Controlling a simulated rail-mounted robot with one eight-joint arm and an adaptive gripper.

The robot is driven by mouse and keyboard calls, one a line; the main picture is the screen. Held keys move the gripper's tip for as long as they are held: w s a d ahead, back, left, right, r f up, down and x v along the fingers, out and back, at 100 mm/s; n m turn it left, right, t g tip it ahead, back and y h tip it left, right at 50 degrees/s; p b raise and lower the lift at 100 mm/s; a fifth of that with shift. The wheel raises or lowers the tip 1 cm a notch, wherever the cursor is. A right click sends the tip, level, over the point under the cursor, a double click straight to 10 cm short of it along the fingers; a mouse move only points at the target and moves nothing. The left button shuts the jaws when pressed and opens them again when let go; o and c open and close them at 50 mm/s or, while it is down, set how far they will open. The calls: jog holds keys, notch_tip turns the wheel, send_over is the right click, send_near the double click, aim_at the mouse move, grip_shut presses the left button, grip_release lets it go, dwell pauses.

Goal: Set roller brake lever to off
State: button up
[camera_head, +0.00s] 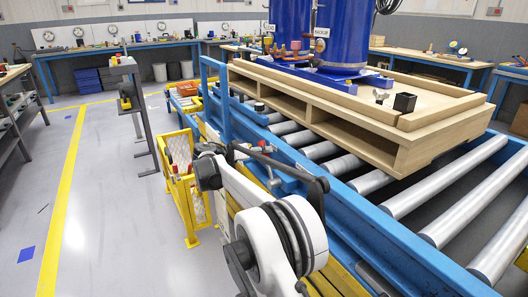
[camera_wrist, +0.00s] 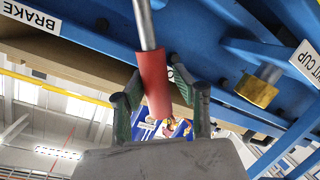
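The brake lever shows in the wrist view as a grey metal rod (camera_wrist: 145,22) with a red cylindrical handle (camera_wrist: 153,85). A white label reading BRAKE (camera_wrist: 30,15) is on the blue frame to its left. My gripper (camera_wrist: 156,70) has its two dark green fingers on either side of the red handle, with narrow gaps showing beside it. Firm contact is not visible. In the head view, my arm reaches over the blue conveyor side and largely hides the lever area. A small red part (camera_head: 262,143) shows there, probably the handle.
A brass cylinder (camera_wrist: 257,88) sits on the blue frame right of the handle, near a partly cut-off label ending in CUP (camera_wrist: 305,60). A wooden pallet (camera_head: 350,142) carrying blue tanks (camera_head: 343,35) rests on the rollers (camera_head: 445,190). A yellow rack (camera_head: 183,185) stands left of the conveyor.

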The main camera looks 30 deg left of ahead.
jog(key=shift+o, duration=1.3)
jog(key=shift+r, duration=0.1)
jog(key=v, duration=1.2)
jog(key=shift+d, duration=0.1)
